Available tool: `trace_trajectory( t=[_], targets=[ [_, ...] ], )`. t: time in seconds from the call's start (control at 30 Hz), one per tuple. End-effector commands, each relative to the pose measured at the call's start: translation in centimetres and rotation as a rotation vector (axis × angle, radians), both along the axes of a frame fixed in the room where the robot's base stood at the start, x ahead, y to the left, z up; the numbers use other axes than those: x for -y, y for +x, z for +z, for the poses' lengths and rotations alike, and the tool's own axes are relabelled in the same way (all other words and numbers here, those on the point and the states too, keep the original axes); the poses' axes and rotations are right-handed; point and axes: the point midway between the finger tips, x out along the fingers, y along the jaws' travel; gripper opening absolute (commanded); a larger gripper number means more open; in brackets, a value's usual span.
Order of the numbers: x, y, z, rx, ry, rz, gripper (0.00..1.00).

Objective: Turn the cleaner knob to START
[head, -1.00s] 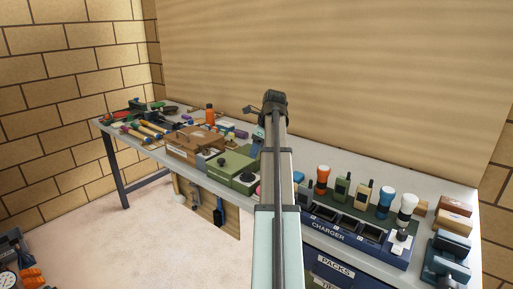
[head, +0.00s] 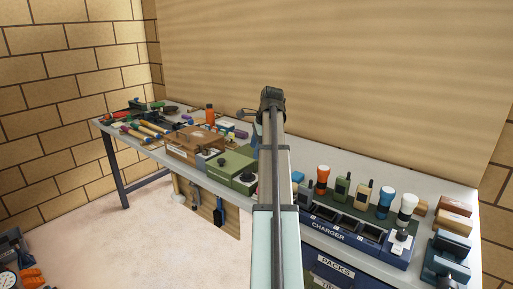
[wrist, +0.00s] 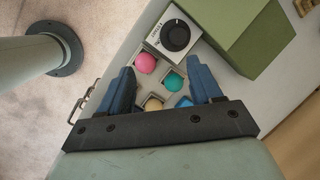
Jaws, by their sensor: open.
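In the wrist view a small pale box with a round black knob (wrist: 175,36) stands just beyond my fingertips. The knob lies ahead of the gap between the fingers, apart from both. In the head view my arm hides the knob box and most of the gripper.
A tray below the knob box holds pink (wrist: 144,63), teal (wrist: 174,81) and other balls between my fingers. A green box (wrist: 238,30) stands close to the right. The charger (head: 345,230) stands right of my arm. Tools and boxes crowd the bench's left half.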

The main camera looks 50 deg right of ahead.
Motion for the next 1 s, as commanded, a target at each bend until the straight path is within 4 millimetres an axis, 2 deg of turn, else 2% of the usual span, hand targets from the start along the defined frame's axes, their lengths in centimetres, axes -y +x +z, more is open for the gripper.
trace_trajectory(
  t=[0.27,0.37,0.6,0.73,0.9,1.0],
  targets=[
    [-0.3,0.3,0.0,0.0,0.0,0.004,0.64],
    [-1.4,1.6,0.0,0.0,0.0,0.027,0.64],
    [-6.1,6.4,-0.3,-0.003,0.003,0.118,0.64],
    [-8.2,8.4,-0.6,-0.017,-0.006,0.154,0.64],
    [-9.8,10.2,-1.0,-0.07,-0.057,0.176,0.64],
    [-10.1,10.8,-1.3,-0.117,-0.116,0.19,0.64]
  ],
)
